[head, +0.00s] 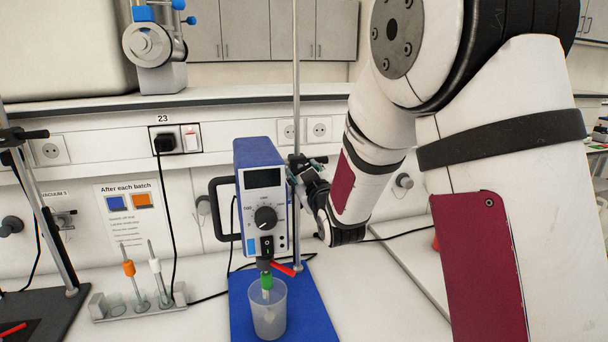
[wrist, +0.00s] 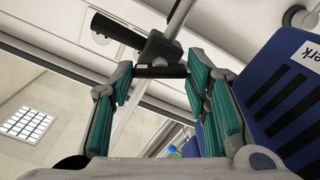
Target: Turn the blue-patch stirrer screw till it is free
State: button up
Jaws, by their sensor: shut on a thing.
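The stirrer (head: 260,195) is a blue and grey box with a display, a dial and a blue patch (head: 252,246) low on its front. It stands upright against a vertical metal rod (head: 296,80). My gripper (head: 305,166) is at the rod, just right of the stirrer's upper part. In the wrist view my gripper (wrist: 160,75), with teal pads, is shut on a black screw piece (wrist: 158,52) at the rod clamp. A black cylindrical bar (wrist: 118,30) sticks out beside it. In the head view the gripper mostly hides the screw.
A clear beaker (head: 268,312) stands under the stirrer on a blue base plate (head: 313,315). A rack (head: 140,309) with orange and white stirring shafts is at left. Another stand (head: 48,220) is at far left. A cable hangs from the wall socket. Bench right of the base is clear.

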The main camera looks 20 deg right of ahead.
jog(key=n, duration=0.6)
jog(key=n+p, duration=0.1)
jog(key=n, duration=0.5)
jog(key=shift+n+p, duration=0.3)
dwell(0.4)
jog(key=o, duration=1.2)
jog(key=shift+a, duration=0.1)
jog(key=shift+c, duration=0.2)
jog(key=s, duration=1.2)
